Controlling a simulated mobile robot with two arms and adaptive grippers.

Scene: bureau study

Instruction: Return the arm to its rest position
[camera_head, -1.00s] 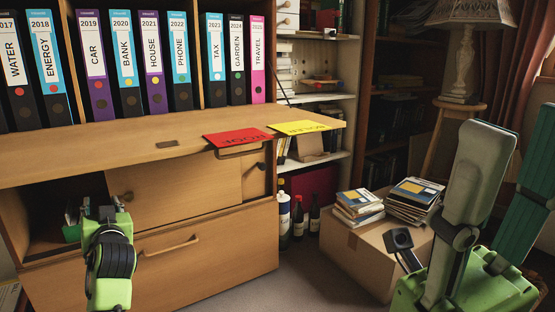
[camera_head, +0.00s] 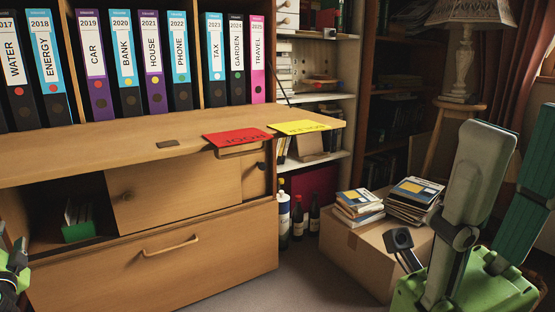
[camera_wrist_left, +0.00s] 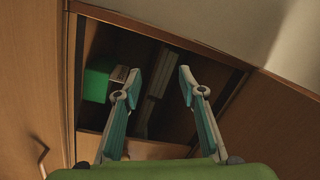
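My left gripper shows only in part at the lower left edge of the head view (camera_head: 12,262). In the left wrist view my left gripper (camera_wrist_left: 158,88) is open, its two fingers apart with nothing between them. Beyond it is the open cabinet compartment (camera_wrist_left: 155,60), with a green box (camera_wrist_left: 97,82) inside at the left. In the head view the green box (camera_head: 78,231) stands in that compartment with papers or cards in it.
A wooden desk (camera_head: 110,143) carries red (camera_head: 237,138) and yellow (camera_head: 299,127) sheets. Several labelled binders (camera_head: 95,65) stand behind. A drawer (camera_head: 160,265) is shut below. A cardboard box (camera_head: 363,250) with books stands on the right. Bottles (camera_head: 297,218) stand on the floor between.

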